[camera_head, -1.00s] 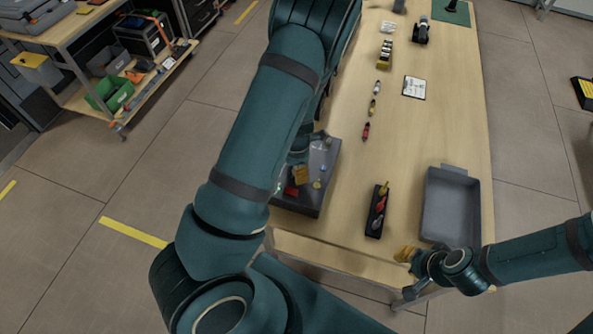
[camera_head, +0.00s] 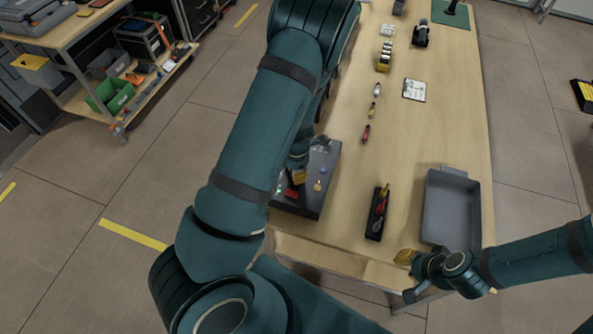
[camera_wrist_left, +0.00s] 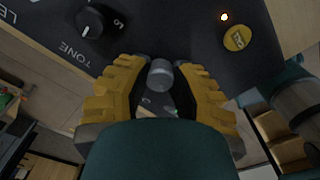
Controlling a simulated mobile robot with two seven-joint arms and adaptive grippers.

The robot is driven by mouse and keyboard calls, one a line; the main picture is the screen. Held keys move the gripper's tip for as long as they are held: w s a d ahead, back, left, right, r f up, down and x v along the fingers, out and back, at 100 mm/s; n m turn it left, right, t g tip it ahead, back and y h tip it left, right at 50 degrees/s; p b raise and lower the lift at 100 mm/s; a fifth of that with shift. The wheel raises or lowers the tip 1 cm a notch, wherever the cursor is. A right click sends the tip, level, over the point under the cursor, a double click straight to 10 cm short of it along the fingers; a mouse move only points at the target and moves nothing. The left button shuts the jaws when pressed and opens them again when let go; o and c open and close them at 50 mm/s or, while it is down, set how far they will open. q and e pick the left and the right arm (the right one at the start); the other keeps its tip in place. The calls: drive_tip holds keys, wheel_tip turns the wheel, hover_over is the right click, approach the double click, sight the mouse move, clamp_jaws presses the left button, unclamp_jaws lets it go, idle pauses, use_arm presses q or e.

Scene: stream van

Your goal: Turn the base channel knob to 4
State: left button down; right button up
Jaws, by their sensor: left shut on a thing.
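The dark console box (camera_head: 322,171) sits at the table's left edge, mostly behind my left arm. My left gripper (camera_head: 299,175) is over it. In the left wrist view, its yellow ridged fingers (camera_wrist_left: 160,78) lie on both sides of a small grey knob (camera_wrist_left: 160,72) on the dark panel, shut on it. The knob's pointer and channel numbers cannot be read. My right gripper (camera_head: 406,257), with yellow fingertips, is beside the table's near right edge; its opening cannot be made out.
The panel also has a black TONE knob (camera_wrist_left: 91,22) and a yellow button (camera_wrist_left: 237,38). A black holder (camera_head: 374,232) with tools and a grey tray (camera_head: 428,205) stand to the right on the table. Several small parts lie farther back.

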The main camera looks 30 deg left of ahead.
use_arm(q)
drive_tip(key=m, duration=0.5)
drive_tip(key=shift+p, duration=0.3)
drive_tip(key=m, duration=0.6)
drive_tip(key=shift+m, duration=0.4)
drive_tip(key=m+b, duration=0.1)
drive_tip(key=m, duration=0.4)
drive_tip(key=m+b, duration=0.1)
drive_tip(key=m, duration=0.5)
drive_tip(key=shift+m, duration=0.5)
drive_tip(key=c, duration=0.7)
unclamp_jaws()
drive_tip(key=shift+c, duration=0.2)
drive_tip(key=shift+r, duration=0.1)
wheel_tip(320, 180, up, 12)
